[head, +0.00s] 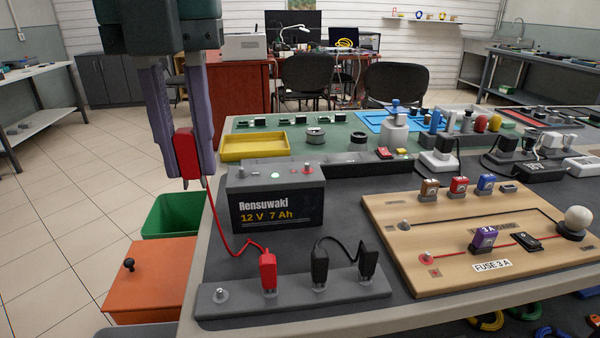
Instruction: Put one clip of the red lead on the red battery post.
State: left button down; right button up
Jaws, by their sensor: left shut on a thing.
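My left gripper (186,170) points down and is shut on one red clip (185,150) of the red lead. It holds the clip in the air, left of the battery (275,203). The red lead (221,232) runs down from it to the other red clip (268,272), which stands on the grey post rail (340,293) in front of the battery. The red battery post (308,169) is at the right of the battery's top and looks bare. The other battery post (240,172), at the left, also looks bare. My right gripper is not in view.
Two black clips (319,268) joined by a black lead stand on the rail. A bare post (221,295) is at its left end. A wooden circuit board (400,215) lies right. A yellow tray (254,146) is behind the battery. A green bin (175,215) is beside the table.

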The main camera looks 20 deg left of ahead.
aim_at(184, 130)
pick_arm(q)
notch_tip(184, 130, up, 4)
jog(key=shift+p, duration=0.4)
jog(key=shift+r+p, duration=1.35)
jog(key=shift+r, duration=0.2)
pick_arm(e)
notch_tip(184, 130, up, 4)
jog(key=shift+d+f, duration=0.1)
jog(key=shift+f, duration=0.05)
pick_arm(q)
jog(key=shift+f, duration=0.15)
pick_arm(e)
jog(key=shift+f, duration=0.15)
